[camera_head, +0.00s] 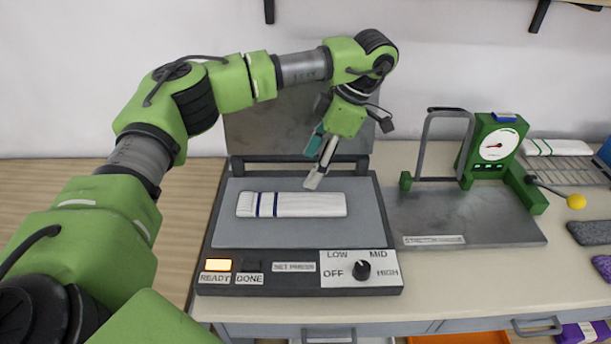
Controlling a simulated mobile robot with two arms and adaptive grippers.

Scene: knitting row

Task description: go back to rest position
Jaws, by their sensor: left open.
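My left gripper (316,168) is open and hangs over the press, above the right part of a folded white sock with dark blue stripes (312,204). Nothing shows between its fingers. The sock lies flat on the grey plate of the press (235,237), whose lid stands raised behind. The READY lamp (218,265) glows, and the knob (361,270) sits on the front panel. My left arm reaches in from the left across the picture. My right gripper is not in view.
Right of the press stand a metal plate with a grey handle frame (424,150) and a green gauge (497,146). A yellow-tipped lever (575,201) juts out there. A wire rack (567,170) and dark folded items lie farther right. The wooden surface at left is clear.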

